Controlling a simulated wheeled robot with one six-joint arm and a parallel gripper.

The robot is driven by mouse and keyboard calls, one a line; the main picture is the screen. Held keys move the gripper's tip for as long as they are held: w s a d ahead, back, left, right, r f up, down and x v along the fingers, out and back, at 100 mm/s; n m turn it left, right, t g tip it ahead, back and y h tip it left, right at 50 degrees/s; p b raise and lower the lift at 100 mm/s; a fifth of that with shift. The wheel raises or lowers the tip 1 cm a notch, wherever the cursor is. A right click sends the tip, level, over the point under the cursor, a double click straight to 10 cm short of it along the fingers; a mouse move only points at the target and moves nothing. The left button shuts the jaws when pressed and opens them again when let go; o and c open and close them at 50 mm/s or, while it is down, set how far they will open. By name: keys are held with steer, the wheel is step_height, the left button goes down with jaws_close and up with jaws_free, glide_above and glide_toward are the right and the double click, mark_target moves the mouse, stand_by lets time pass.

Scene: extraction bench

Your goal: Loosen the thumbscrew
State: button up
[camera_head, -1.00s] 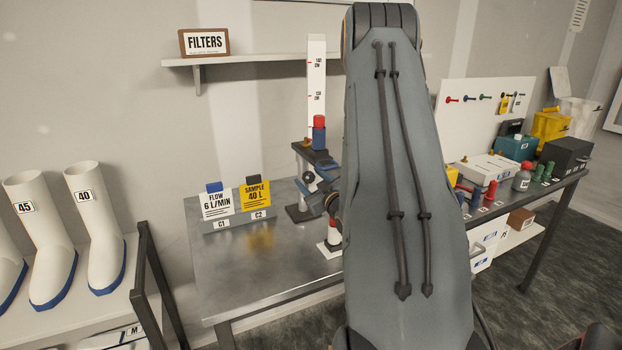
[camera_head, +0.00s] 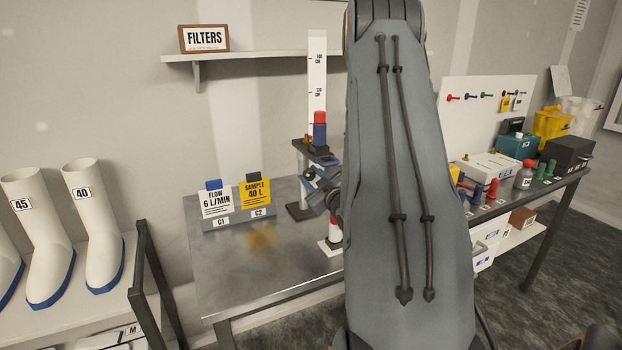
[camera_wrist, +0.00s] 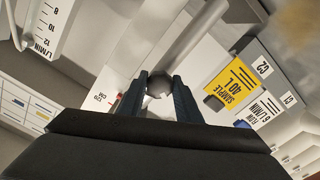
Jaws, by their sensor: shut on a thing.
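My gripper (camera_wrist: 160,80) is shut on a dark grey rounded knob, which I take as the thumbscrew (camera_wrist: 159,86). Its fingers stand on both sides of the knob, in front of a grey post (camera_wrist: 190,36). In the head view my gripper (camera_head: 318,190) is at the stand (camera_head: 301,175) on the metal bench, partly hidden by my arm. The thumbscrew cannot be made out there.
A flow card (camera_head: 216,202) and a yellow sample card (camera_head: 255,192) stand on the bench (camera_head: 230,270) left of the stand. A red-and-white piece (camera_head: 334,232) stands in front. The bench's front left is clear. Boots (camera_head: 97,220) stand far left. Bottles and boxes (camera_head: 523,177) are at right.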

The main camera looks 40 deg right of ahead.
steer(key=o, duration=1.1)
steer(key=shift+c, duration=0.2)
steer(key=shift+s, duration=0.1)
steer(key=b+v, duration=0.2)
steer(key=v, duration=0.5)
steer(key=shift+s, duration=0.35)
